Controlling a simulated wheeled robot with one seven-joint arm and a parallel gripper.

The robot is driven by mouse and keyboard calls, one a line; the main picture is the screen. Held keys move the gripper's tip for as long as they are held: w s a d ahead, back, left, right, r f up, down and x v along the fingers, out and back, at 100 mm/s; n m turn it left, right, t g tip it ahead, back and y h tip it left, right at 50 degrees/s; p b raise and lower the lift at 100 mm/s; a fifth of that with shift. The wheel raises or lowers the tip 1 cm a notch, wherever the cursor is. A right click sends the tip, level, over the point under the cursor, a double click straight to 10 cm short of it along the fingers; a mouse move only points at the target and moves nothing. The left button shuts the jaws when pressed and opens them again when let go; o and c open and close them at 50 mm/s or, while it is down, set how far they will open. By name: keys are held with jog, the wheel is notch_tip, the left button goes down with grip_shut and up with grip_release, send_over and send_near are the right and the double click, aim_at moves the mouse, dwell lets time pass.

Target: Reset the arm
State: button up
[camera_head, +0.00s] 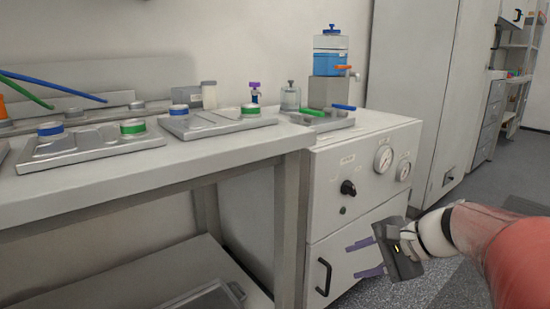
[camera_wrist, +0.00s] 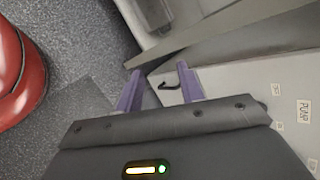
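My gripper (camera_head: 366,258) shows at the lower right of the head view, with two purple fingers pointing left. The fingers are apart and nothing is between them, so it is open and empty. It hangs in front of the white cabinet with gauges (camera_head: 360,170), below the bench top level. I cannot tell the exact gap between the fingers and the cabinet front.
A grey bench (camera_head: 90,185) with metal trays (camera_head: 90,147) and green and blue capped pieces stands at the left. A container of blue liquid (camera_head: 328,62) stands on the cabinet. A tall cabinet (camera_head: 412,65) stands behind. Open floor (camera_head: 500,170) lies at the right.

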jog(key=s+a+r+n+h+p, duration=0.1)
jog(key=s+n+h+p, duration=0.4)
jog(key=s, duration=1.3)
jog(key=a+n+h, duration=0.1)
jog(key=n+h, duration=0.2)
jog(key=n, duration=0.4)
jog(key=shift+r, duration=0.35)
jog(key=shift+a, duration=0.1)
jog(key=shift+c, duration=0.2)
